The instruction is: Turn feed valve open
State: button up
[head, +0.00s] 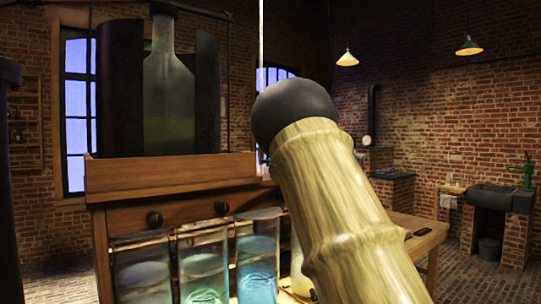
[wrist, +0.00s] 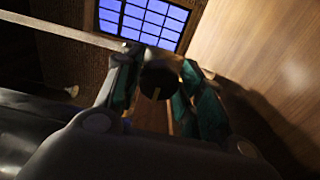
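In the wrist view a round dark knob (wrist: 158,82) with a pale line on its face, seemingly the feed valve, lies between the teal fingers of my gripper (wrist: 162,72). One finger is on each side of it. The fingers are apart, and the knob nearly fills the gap. I cannot tell whether they press on it. In the head view neither my gripper nor this knob can be made out; a thick bamboo-like shaft with a black rounded end (head: 295,108), seemingly my own arm, covers that area.
A wooden cabinet (head: 180,172) bears a tall glass bottle (head: 168,90) between dark curved walls. Several glass jars with liquid, such as a blue one (head: 258,262), stand in front, close to the shaft. A low wooden table (head: 425,245) is at right. Brick floor lies beyond.

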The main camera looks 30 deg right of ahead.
jog(key=shift+o, duration=0.8)
jog(key=shift+s, duration=0.1)
jog(key=s+d, duration=0.1)
jog(key=s, duration=1)
jog(key=shift+s, duration=0.4)
